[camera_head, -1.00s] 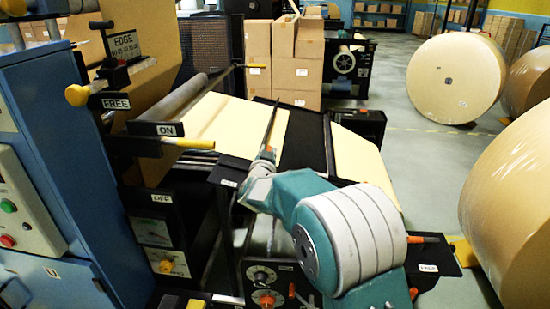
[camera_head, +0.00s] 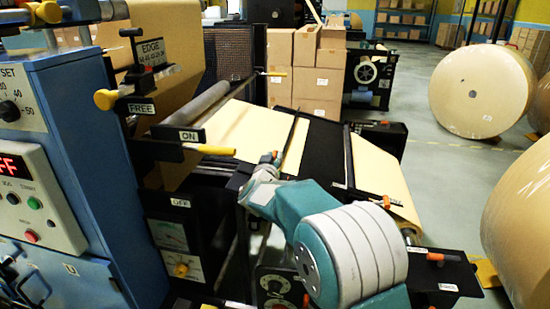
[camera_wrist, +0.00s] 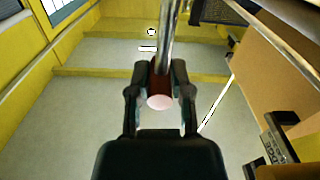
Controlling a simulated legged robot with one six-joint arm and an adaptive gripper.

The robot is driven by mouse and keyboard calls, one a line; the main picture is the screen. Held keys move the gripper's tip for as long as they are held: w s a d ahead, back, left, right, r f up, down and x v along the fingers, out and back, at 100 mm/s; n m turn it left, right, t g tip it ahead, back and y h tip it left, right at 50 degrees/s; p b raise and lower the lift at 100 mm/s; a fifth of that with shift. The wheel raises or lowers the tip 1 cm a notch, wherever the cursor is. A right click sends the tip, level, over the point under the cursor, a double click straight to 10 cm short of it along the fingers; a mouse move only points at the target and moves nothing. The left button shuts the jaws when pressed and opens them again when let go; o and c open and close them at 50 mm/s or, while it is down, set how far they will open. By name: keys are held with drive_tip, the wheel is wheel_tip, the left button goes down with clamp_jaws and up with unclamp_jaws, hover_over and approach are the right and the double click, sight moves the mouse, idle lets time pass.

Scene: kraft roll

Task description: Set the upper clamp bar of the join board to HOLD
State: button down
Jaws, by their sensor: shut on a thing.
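The join board (camera_head: 322,150) is a black panel between cream paper sheets in the head view. A thin dark clamp bar (camera_head: 291,140) crosses its left side and a second bar (camera_head: 347,158) its right side. My gripper (camera_head: 268,162) is at the near end of the left bar, by a small orange tip, partly hidden by my wrist. In the wrist view my gripper (camera_wrist: 160,88) is shut around a red-brown handle (camera_wrist: 160,101) with a pale round end; a shiny rod (camera_wrist: 168,40) runs away from it. I cannot read a HOLD mark.
A blue cabinet (camera_head: 85,150) stands at left. A yellow-tipped lever (camera_head: 210,149) by an ON plate and a yellow knob (camera_head: 105,99) by a FREE plate stick out near it. Large kraft rolls (camera_head: 482,90) stand at right, with clear floor between. Cartons (camera_head: 318,65) are stacked behind.

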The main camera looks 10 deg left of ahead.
drive_tip(key=shift+s+a+f, duration=0.1)
drive_tip(key=shift+a+f, duration=0.05)
drive_tip(key=shift+f, duration=0.15)
drive_tip(key=c, duration=0.7)
unclamp_jaws()
drive_tip(key=shift+o, duration=0.8)
drive_tip(key=shift+a+r, duration=0.1)
drive_tip(key=shift+a, duration=0.1)
drive_tip(key=shift+d+r, duration=0.1)
drive_tip(key=shift+d, duration=0.05)
drive_tip(key=shift+s, duration=0.3)
drive_tip(key=s, duration=1.1)
drive_tip(key=shift+a, duration=0.4)
